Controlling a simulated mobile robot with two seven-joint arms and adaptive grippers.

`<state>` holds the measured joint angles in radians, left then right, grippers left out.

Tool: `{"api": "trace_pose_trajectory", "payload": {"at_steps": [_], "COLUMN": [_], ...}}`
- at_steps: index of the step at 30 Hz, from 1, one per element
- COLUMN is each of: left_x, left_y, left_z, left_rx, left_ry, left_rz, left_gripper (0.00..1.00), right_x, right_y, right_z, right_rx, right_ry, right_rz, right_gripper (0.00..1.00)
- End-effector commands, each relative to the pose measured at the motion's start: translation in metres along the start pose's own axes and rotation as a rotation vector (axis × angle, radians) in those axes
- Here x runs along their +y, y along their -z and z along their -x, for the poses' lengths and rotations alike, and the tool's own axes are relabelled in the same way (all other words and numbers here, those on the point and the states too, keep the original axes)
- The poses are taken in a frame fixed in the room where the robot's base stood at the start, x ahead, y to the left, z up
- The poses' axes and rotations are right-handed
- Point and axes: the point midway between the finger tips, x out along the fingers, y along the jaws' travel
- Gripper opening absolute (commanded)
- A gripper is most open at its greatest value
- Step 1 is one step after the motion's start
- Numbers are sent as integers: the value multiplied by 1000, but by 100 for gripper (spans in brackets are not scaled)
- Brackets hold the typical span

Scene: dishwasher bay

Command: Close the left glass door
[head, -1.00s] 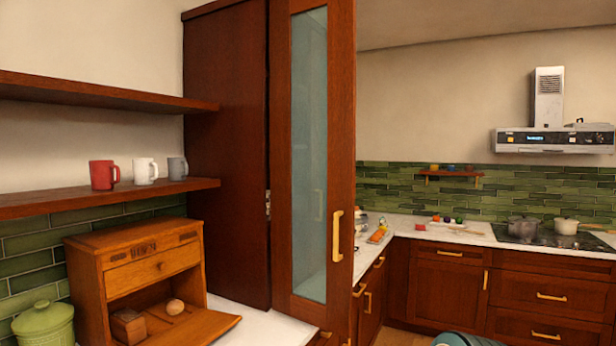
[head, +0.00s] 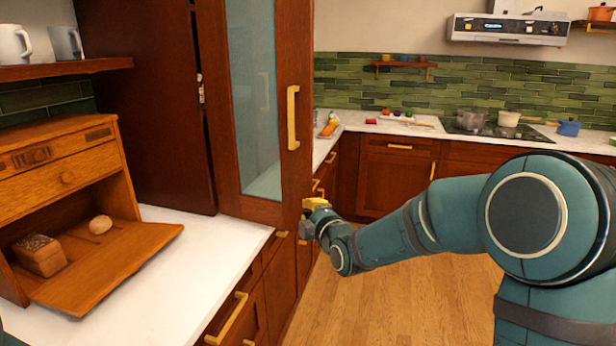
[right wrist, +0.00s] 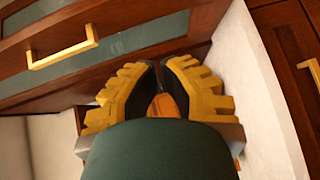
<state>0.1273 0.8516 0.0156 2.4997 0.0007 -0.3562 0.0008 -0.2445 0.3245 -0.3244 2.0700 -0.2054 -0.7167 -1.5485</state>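The left glass door (head: 255,95) is a tall reddish-brown wooden frame around a pale glass pane. It stands swung open from the tall cabinet (head: 145,100), with its hinge side at the left. Its gold bar handle (head: 293,118) is on the right stile and also shows in the right wrist view (right wrist: 62,53). My right gripper (head: 312,208) is by the door's lower right corner, below the handle. In the right wrist view its yellow, dark-padded fingers (right wrist: 158,68) have a gap between them. Whether they touch the door cannot be told. My left gripper is out of view.
A wooden bread box (head: 65,190) with its flap down stands on the white counter (head: 190,260) at the left. Drawers with gold handles (head: 227,318) are below. Mugs (head: 14,45) stand on a shelf. The wooden floor (head: 410,300) is clear.

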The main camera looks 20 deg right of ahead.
Motion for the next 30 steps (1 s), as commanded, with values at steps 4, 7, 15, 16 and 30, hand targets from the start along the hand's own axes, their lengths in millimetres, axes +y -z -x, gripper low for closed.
{"api": "trace_pose_trajectory", "payload": {"at_steps": [4, 7, 15, 16, 30], "left_x": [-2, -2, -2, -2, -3], "left_y": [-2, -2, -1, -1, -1], "left_z": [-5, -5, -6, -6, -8], "left_rx": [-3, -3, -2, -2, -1], "left_ry": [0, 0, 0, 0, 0], "left_rz": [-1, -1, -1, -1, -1], "left_gripper": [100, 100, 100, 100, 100], "right_x": [31, 35, 37, 37, 46], "right_y": [-3, -4, -4, -4, -24], "right_z": [1, -3, -45, -51, -118], "right_rx": [-2, -3, -4, -4, -6], "right_ry": [-82, -91, -89, -88, -88], "right_rz": [116, 134, 133, 132, 128], "right_gripper": [0, 0, 0, 0, 0]}}
